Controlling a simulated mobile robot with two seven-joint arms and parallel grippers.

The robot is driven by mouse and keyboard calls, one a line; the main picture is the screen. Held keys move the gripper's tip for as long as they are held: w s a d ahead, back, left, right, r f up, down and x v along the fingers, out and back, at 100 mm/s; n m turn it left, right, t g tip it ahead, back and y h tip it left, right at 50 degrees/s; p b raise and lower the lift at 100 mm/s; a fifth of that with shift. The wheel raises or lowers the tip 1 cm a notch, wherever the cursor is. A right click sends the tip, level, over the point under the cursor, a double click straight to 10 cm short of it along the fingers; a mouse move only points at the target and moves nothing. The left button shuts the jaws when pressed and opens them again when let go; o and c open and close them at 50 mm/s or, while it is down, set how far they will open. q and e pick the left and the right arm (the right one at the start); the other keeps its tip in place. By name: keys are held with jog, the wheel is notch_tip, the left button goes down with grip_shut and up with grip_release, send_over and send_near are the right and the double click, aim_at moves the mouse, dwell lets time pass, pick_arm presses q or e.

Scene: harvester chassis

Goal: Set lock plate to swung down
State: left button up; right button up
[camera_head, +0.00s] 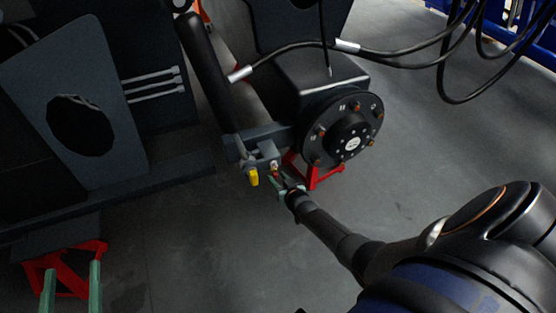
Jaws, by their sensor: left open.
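A small grey bracket (268,151) sits at the inner end of the hub arm, with a yellow piece (253,178) hanging from its lower left. The lock plate seems to be part of this cluster, but it is too small to make out, and so is its position. My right gripper (279,180) reaches in from the lower right. Its greenish fingertips are at a small red and metal part (274,168) just below the bracket. Contact and grip cannot be told. My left gripper (72,268) is at the lower left, its two green fingers apart and empty, far from the bracket.
A black wheel hub (348,146) with bolts is right of the bracket, over a red stand (318,175). Another red stand (66,262) is behind my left gripper. Black hoses (405,62) hang at upper right. The middle floor is clear.

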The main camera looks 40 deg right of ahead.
jog(key=shift+s+r, duration=0.1)
jog(key=shift+s, duration=0.05)
jog(key=shift+p+v, duration=0.85)
jog(key=shift+v, duration=0.15)
pick_arm(q)
jog(key=s+f+n+g+y+p, duration=0.1)
jog(key=s+f+g, duration=0.3)
jog(key=f, duration=0.4)
jog(key=s+f+n+g+y+p, duration=0.1)
jog(key=s+f+g+p, duration=0.3)
jog(key=f, duration=0.4)
jog(key=shift+d+f+n+g, duration=0.2)
jog(key=shift+d+n+g, duration=0.1)
jog(key=shift+g, duration=0.2)
pick_arm(e)
jog(key=v, duration=1)
jog(key=shift+s+a+r, duration=0.1)
